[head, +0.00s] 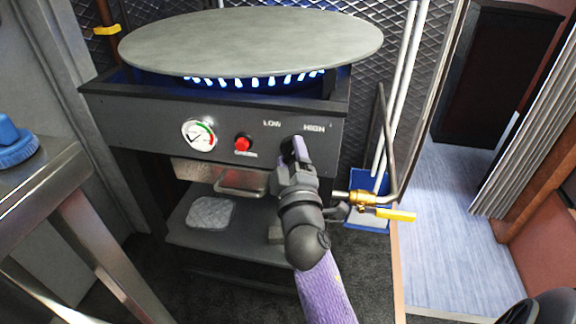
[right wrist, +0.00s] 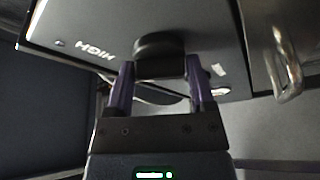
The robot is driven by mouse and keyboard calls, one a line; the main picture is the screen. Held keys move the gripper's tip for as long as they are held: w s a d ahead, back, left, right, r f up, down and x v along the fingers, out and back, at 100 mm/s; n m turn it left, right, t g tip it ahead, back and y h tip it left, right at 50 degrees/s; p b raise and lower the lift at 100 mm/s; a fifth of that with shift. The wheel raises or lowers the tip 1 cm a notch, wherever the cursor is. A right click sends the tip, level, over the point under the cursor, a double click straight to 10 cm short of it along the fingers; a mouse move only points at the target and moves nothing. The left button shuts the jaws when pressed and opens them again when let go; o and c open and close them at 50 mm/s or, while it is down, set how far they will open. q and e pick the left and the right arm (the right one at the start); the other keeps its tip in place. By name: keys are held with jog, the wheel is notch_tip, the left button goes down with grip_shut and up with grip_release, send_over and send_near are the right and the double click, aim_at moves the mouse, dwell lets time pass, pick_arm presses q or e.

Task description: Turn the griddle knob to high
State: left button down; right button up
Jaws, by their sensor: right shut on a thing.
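The griddle (head: 250,42) is a round grey plate over a burner with blue flames. Its dark front panel carries the LOW label (head: 272,123) and the HIGH label (head: 314,128). The black knob (right wrist: 160,46) sits on this panel between the labels. My right gripper (head: 296,152) reaches the panel from below and covers most of the knob in the head view. In the right wrist view its purple fingers (right wrist: 159,70) are on either side of the knob, shut on it. The knob's pointer is hidden. My left gripper is not in view.
A pressure gauge (head: 199,134) and a red button (head: 243,143) are on the panel's left. A brass valve with a yellow lever (head: 395,215) stands close to the right of my right arm. A steel table (head: 50,190) is at left. Open floor (head: 455,220) lies at right.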

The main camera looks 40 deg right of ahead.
jog(key=shift+f+m+h+b, duration=0.1)
jog(key=shift+m+h+b, duration=0.2)
jog(key=shift+m+b, duration=0.3)
jog(key=o, duration=1.2)
